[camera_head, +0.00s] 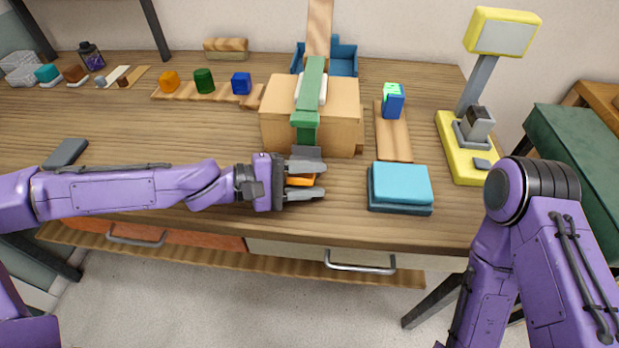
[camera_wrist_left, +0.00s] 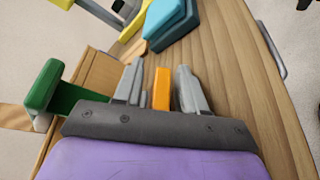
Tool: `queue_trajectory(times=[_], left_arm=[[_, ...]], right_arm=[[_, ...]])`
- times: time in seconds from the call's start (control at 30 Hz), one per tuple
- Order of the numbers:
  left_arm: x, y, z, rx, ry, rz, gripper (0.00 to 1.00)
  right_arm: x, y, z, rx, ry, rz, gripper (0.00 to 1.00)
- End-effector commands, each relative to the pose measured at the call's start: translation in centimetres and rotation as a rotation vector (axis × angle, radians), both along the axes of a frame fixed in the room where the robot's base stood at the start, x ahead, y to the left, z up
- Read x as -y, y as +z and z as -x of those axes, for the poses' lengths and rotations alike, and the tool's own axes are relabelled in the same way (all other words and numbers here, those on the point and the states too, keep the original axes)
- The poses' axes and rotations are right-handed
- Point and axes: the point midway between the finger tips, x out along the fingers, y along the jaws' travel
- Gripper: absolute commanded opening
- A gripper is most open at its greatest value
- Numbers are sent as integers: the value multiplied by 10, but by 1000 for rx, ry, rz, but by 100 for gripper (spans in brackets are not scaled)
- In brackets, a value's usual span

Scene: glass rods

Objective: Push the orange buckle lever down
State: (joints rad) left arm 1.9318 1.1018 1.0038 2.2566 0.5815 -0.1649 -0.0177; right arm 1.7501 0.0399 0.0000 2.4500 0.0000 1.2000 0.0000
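The orange buckle lever (camera_head: 300,181) shows in the head view at the front of the wooden box (camera_head: 341,110), partly hidden by my left gripper. In the left wrist view the orange lever (camera_wrist_left: 162,88) is a short upright bar between the two grey fingers. My left gripper (camera_head: 322,180) is open, with one finger on each side of the lever. In the left wrist view, narrow gaps show beside the lever within the gripper (camera_wrist_left: 160,68). A green strap (camera_head: 308,100) runs over the box. My right gripper is out of view.
A blue stacked block (camera_head: 401,185) lies right of my left gripper. A wooden strip (camera_head: 393,130) with a blue block lies behind. Coloured pieces (camera_head: 204,82) stand at the back left. The table's front edge is close.

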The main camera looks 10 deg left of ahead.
Motion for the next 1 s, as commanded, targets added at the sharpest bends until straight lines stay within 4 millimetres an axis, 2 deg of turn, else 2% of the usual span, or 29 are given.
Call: queue_trajectory(times=[0.17, 0.27, 0.5, 0.7, 0.83, 1.0], left_arm=[[-1, 1, 0, 0, 1, -1, 40], [-10, 5, 2, 4, 2, -2, 40], [-56, 23, 18, 4, 5, 2, 40], [-87, 28, 28, 3, 5, 2, 40], [-96, 26, 32, 1, 2, 2, 40], [-98, 22, 34, 0, 0, 0, 40]], right_arm=[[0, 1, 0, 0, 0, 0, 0], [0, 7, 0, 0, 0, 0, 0], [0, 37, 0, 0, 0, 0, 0], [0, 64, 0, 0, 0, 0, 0], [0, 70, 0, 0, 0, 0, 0], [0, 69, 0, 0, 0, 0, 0]])
